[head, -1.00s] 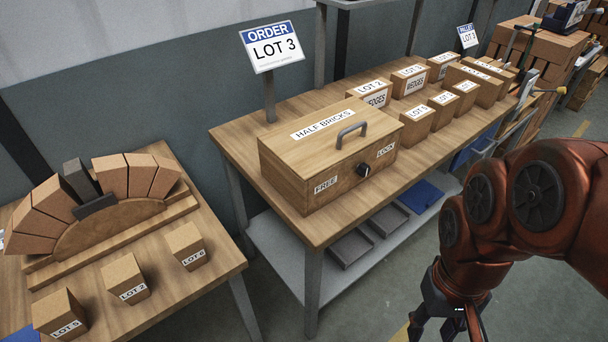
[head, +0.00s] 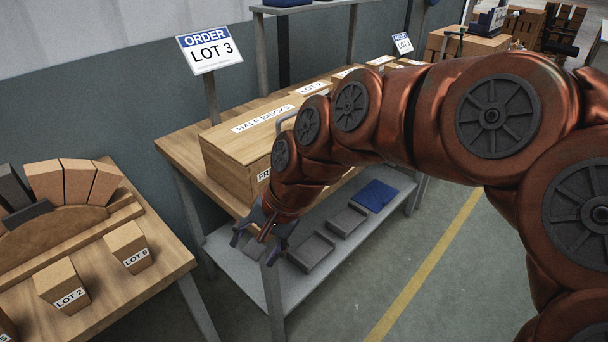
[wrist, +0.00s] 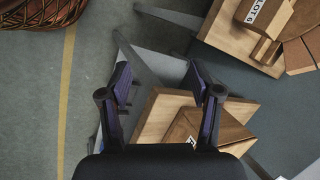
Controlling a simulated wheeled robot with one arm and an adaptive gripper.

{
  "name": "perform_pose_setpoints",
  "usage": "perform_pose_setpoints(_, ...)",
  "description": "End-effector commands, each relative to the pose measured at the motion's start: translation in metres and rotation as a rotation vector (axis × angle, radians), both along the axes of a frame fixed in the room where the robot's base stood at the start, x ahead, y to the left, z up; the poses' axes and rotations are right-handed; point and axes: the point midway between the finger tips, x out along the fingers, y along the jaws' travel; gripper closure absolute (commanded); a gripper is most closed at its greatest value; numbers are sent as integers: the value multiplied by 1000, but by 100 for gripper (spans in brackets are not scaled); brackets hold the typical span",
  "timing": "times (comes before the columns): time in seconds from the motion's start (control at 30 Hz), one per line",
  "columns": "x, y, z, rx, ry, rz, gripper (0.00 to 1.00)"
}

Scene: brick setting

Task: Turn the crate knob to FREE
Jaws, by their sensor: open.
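The wooden crate (head: 228,160) labelled HALF BRICKS stands on the middle table. Its front face, with the knob and the LOCK label, is hidden behind my arm in the head view; only the start of the FREE label (head: 264,174) shows. My gripper (head: 258,243) is open and empty, in front of and below the crate's front left corner, pointing down. In the wrist view, my gripper (wrist: 160,85) has its fingers spread, with the table corner and part of the crate (wrist: 205,128) near the right finger.
A left table (head: 150,262) holds an arch of bricks and lot-labelled wedge blocks (head: 128,247). Grey trays (head: 312,252) and a blue one (head: 376,195) lie on the lower shelf. An ORDER LOT 3 sign (head: 210,50) stands behind the crate. Floor at right front is open.

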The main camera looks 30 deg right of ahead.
Motion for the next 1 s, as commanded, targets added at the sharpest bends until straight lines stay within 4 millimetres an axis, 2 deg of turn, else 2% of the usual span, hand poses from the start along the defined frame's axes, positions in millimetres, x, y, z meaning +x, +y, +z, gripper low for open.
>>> perform_pose_setpoints(0.03,25,-11,-15,83,-32,-142,37)
perform_pose_setpoints(0.17,81,-50,-15,320,-91,-517,37)
perform_pose_setpoints(0.27,115,-98,-12,525,-130,-802,37)
perform_pose_setpoints(0.3,125,-120,-12,607,-140,-907,37)
perform_pose_setpoints(0.4,141,-172,-10,801,-166,-1134,37)
perform_pose_setpoints(0.5,146,-220,-9,958,-186,-1306,37)
perform_pose_setpoints(0.6,146,-251,-9,1064,-195,-1411,37)
perform_pose_setpoints(0.73,147,-268,-8,1127,-203,-1469,37)
perform_pose_setpoints(1.0,170,-264,-15,1131,-198,-1469,37)
